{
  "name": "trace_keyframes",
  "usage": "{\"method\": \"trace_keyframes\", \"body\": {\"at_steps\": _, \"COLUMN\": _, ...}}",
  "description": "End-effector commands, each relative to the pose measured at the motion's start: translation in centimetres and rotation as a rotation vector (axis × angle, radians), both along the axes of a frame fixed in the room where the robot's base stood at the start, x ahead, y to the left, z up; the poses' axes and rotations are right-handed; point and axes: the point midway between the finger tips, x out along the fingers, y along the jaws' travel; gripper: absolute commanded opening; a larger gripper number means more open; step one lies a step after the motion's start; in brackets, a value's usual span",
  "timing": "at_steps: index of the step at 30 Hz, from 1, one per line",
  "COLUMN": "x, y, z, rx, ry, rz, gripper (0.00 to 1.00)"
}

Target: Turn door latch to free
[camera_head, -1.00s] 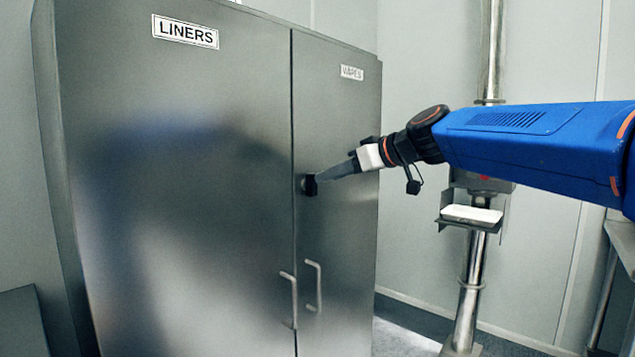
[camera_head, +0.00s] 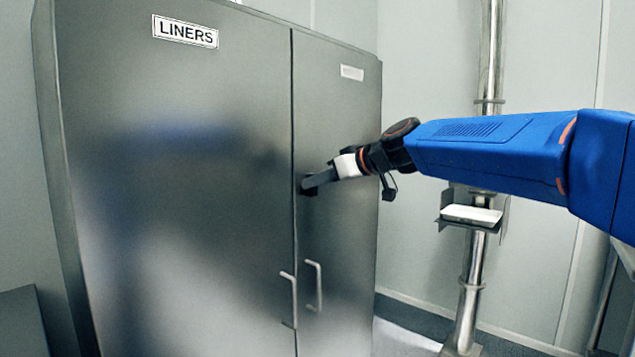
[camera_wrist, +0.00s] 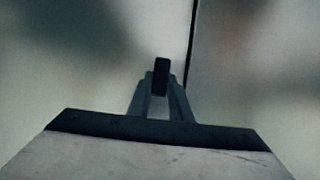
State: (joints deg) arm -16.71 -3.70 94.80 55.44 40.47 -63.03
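The small dark door latch (camera_head: 309,190) sits on the right cabinet door (camera_head: 338,225), just right of the seam between the doors. In the wrist view the black latch handle (camera_wrist: 160,76) stands upright, parallel to the seam. My gripper (camera_head: 313,182) reaches it from the right, with its grey fingers at the door. In the wrist view the gripper fingers (camera_wrist: 160,90) lie close on both sides of the handle, with no clear gap, and look shut on it. The latch's base is hidden.
The left door (camera_head: 180,200) carries a LINERS label. Two vertical pull handles (camera_head: 314,286) sit lower by the seam, below my gripper. A steel post (camera_head: 472,300) with a small shelf (camera_head: 470,217) stands right of the cabinet, behind my arm.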

Motion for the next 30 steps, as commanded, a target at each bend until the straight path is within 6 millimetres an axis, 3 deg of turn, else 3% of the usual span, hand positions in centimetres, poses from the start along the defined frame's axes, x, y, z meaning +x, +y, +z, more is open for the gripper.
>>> {"method": "trace_keyframes", "body": {"at_steps": 14, "x": 0.2, "y": -0.2, "z": 0.04, "rx": 0.07, "ry": 0.088, "rz": -0.002, "gripper": 0.0}}
{"method": "trace_keyframes", "body": {"at_steps": 30, "x": 0.72, "y": -0.56, "z": -0.27, "rx": 0.366, "ry": 0.47, "rz": -0.001, "gripper": 0.0}}
